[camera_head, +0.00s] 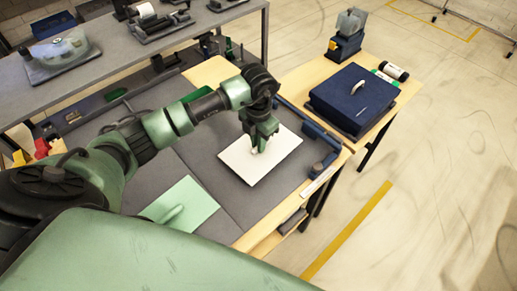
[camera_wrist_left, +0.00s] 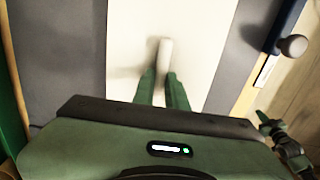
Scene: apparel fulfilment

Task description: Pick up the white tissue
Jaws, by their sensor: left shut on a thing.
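The white tissue (camera_head: 262,168) is a flat, pale rectangular sheet lying on the grey work surface, with a small raised ridge near its middle. My left gripper (camera_head: 262,146) points down over it. In the left wrist view the two green fingers (camera_wrist_left: 163,84) are close together at the near end of the ridge of the white tissue (camera_wrist_left: 190,30) and shut on it. The sheet appears to lie flat on the table. The fingers hide part of the ridge.
A light green sheet (camera_head: 194,199) with a similar ridge lies nearer me on the grey mat (camera_head: 222,207). A dark blue box (camera_head: 345,112) stands on a wooden side table. A grey shelf (camera_head: 100,62) with equipment runs along the back. Blue fixtures line the table's right edge.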

